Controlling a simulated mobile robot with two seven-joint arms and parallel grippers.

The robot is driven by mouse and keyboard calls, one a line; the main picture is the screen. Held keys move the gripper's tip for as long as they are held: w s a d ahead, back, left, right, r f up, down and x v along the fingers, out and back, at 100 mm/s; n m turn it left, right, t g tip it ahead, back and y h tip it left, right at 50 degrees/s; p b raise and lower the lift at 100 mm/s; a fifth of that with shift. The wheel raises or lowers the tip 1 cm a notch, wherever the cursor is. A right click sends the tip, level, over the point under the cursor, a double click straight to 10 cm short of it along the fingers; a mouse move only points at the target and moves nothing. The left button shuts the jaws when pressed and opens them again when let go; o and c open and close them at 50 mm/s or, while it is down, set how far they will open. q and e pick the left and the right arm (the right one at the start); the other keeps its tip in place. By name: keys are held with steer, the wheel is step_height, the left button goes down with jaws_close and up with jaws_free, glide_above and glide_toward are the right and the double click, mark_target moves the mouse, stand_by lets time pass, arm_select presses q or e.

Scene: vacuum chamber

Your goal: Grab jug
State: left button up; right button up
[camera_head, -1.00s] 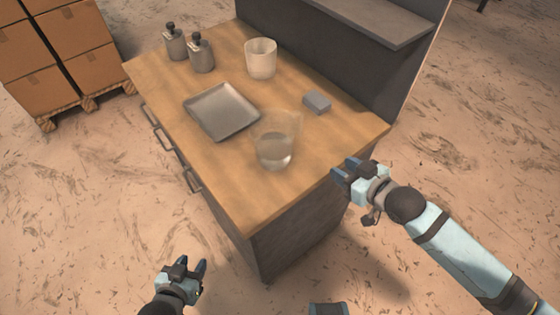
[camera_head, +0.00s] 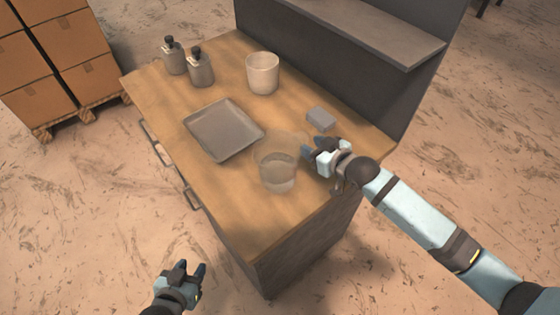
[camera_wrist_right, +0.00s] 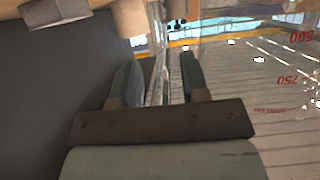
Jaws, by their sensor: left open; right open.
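The jug (camera_head: 277,172) is clear, with liquid in its lower part, and stands upright near the worktop's front right part. In the right wrist view its clear wall with red volume marks (camera_wrist_right: 290,80) fills the right side. My right gripper (camera_head: 308,149) is open at the jug's right side, near its upper part. In the right wrist view my right gripper's fingers (camera_wrist_right: 160,82) are apart, with a clear strip between them, perhaps the jug's handle; I cannot tell if they touch it. My left gripper (camera_head: 194,268) is open and empty, low in front of the cabinet.
The wooden worktop (camera_head: 235,205) also bears a grey square tray (camera_head: 222,130), a pale cup (camera_head: 262,75), a small grey block (camera_head: 320,118) and two grey bottles (camera_head: 200,70). A dark back panel with a shelf (camera_head: 380,30) rises behind. Boxes (camera_head: 90,90) stand at the left.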

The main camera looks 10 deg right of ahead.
steer(key=x, duration=0.2)
steer(key=shift+w+a, duration=0.2)
steer(key=shift+w, duration=0.05)
jaws_close()
steer(key=shift+d, duration=0.1)
